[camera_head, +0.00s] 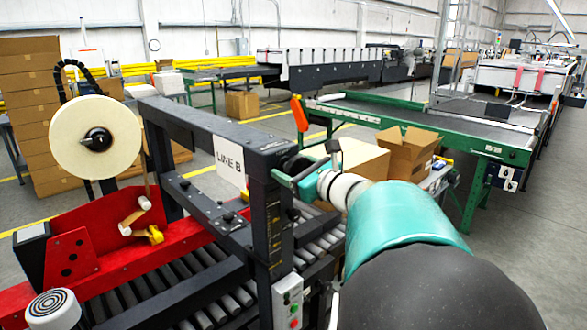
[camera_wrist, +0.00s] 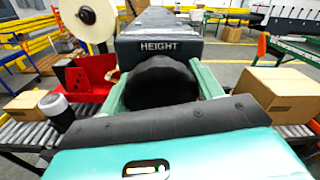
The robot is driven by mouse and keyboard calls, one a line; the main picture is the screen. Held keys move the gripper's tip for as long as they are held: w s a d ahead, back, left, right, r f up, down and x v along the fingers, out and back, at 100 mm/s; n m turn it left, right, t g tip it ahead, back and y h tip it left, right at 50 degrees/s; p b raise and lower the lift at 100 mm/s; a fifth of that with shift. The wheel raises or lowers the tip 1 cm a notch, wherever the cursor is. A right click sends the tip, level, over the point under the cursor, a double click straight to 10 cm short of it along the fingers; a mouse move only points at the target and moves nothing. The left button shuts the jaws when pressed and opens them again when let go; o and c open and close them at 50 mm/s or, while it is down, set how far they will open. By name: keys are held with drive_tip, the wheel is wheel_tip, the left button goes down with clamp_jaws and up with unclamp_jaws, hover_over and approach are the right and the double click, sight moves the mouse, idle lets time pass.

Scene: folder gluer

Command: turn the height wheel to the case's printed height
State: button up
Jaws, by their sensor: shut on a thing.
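The height wheel (camera_wrist: 160,84) is a dark round knob under the word HEIGHT on the black crossbeam (camera_wrist: 158,47). My gripper (camera_head: 303,172) is at the beam's right end in the head view. In the wrist view its two green fingers (camera_wrist: 160,75) are on either side of the wheel, shut on it. The head view shows the wheel mostly hidden by the fingers. The upright post carries a yellow-marked scale (camera_head: 274,228), too small to read. A closed cardboard case (camera_head: 362,160) stands behind my arm; I see no legible printed height.
A LINE B sign (camera_head: 229,162) hangs on the beam. A tape roll (camera_head: 96,137) and red frame (camera_head: 75,255) stand at left. Rollers (camera_head: 205,300) run below. A button box (camera_head: 290,300) is on the post. An open carton (camera_head: 408,150) stands beside the green conveyor (camera_head: 480,143).

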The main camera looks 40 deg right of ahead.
drive_tip(key=shift+n, duration=0.3)
drive_tip(key=n, duration=0.9)
drive_tip(key=shift+a, duration=0.1)
drive_tip(key=shift+n, duration=0.3)
drive_tip(key=o, duration=1)
